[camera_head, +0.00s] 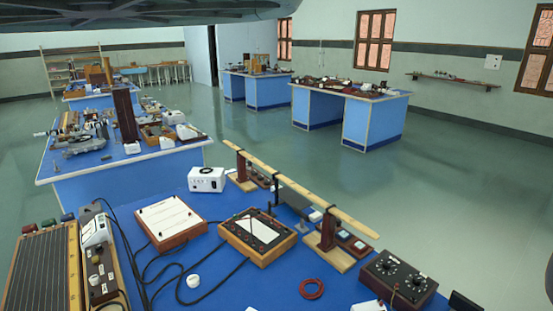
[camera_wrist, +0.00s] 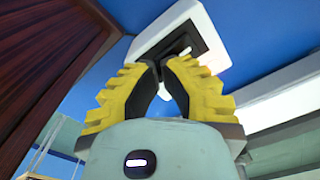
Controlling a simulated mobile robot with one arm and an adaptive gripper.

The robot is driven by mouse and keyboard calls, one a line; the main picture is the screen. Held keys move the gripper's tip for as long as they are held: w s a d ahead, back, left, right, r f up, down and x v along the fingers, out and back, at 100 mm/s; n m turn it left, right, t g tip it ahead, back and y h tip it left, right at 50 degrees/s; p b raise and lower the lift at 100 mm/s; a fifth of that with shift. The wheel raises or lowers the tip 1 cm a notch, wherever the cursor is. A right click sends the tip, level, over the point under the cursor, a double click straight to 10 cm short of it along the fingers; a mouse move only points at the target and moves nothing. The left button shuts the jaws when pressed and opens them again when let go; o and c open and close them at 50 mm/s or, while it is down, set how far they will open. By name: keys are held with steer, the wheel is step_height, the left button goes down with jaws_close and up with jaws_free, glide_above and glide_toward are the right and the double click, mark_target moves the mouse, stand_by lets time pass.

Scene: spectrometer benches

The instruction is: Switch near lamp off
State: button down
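My gripper (camera_wrist: 161,64) shows in the wrist view with yellow ridged fingers and black pads. The fingertips come together and the gripper looks shut, with nothing seen between the pads. Just beyond the tips is a white box (camera_wrist: 150,48) with a dark square recess (camera_wrist: 178,42) and a small light part inside it. The tips overlap the recess in the picture; I cannot tell whether they touch it. I cannot tell which thing is the near lamp or whether it is lit. My gripper is not seen in the head view.
In the wrist view, a dark reddish-brown panel (camera_wrist: 45,70) stands close on the left and a pale bar (camera_wrist: 285,95) on the right. In the head view, the near blue bench (camera_head: 235,292) holds instruments and cables. Open floor (camera_head: 345,180) lies between the benches.

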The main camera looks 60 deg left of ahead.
steer(key=shift+f, duration=0.25)
steer(key=shift+r, duration=0.15)
steer(key=shift+r+p, duration=1.85)
steer(key=shift+r, duration=1.6)
